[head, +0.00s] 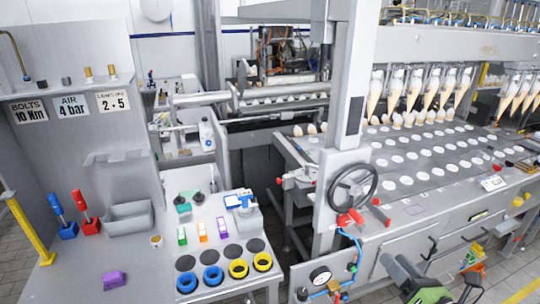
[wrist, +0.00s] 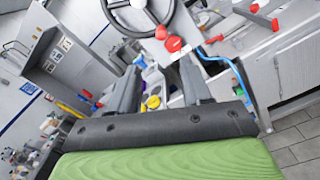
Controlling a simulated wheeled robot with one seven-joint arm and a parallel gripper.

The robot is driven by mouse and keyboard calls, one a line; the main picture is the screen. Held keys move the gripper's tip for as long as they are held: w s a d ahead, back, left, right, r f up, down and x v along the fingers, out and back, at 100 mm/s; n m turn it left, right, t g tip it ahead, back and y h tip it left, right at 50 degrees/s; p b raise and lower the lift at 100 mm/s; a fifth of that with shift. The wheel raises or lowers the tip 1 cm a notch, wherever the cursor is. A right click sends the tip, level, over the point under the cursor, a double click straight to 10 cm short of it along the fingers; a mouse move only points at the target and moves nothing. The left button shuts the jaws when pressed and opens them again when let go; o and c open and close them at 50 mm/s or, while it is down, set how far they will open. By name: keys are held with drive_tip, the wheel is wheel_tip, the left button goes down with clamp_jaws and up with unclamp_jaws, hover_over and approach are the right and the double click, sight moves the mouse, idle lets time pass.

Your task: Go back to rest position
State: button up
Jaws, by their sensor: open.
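My gripper (wrist: 157,78) is open in the wrist view, its two grey fingers standing well apart with nothing held between them. Beyond the fingers, small coloured parts of the bench show in the gap, at a distance. The dark palm and green pad fill the bottom of that view. In the head view my gripper and wrist are at the lower right, in front of the machine's cabinet, partly cut off by the bottom edge. They appear clear of the grey bench (head: 130,268).
A handwheel (head: 353,190) with red knobs and a pressure gauge (head: 320,277) are on the machine's front, near my gripper. Cones (head: 415,88) hang over a perforated plate (head: 425,165). The bench holds a grey bin (head: 130,217), yellow rings (head: 238,268) and blue rings (head: 187,281).

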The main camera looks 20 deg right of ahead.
drive_tip(key=w+a+f+n+g+y, duration=0.1)
drive_tip(key=a+f+n+g+y, duration=0.15)
drive_tip(key=a+n+g, duration=0.6)
drive_tip(key=w+a+f+n+g+y, duration=0.1)
drive_tip(key=a+f+n+g+y, duration=0.2)
drive_tip(key=a+n, duration=1.05)
drive_tip(key=s+a+r+n+h, duration=0.3)
drive_tip(key=s+r+n+h, duration=0.3)
drive_tip(key=s+r+n, duration=0.5)
drive_tip(key=n+g, duration=0.1)
drive_tip(key=n, duration=0.7)
drive_tip(key=shift+r, duration=0.2)
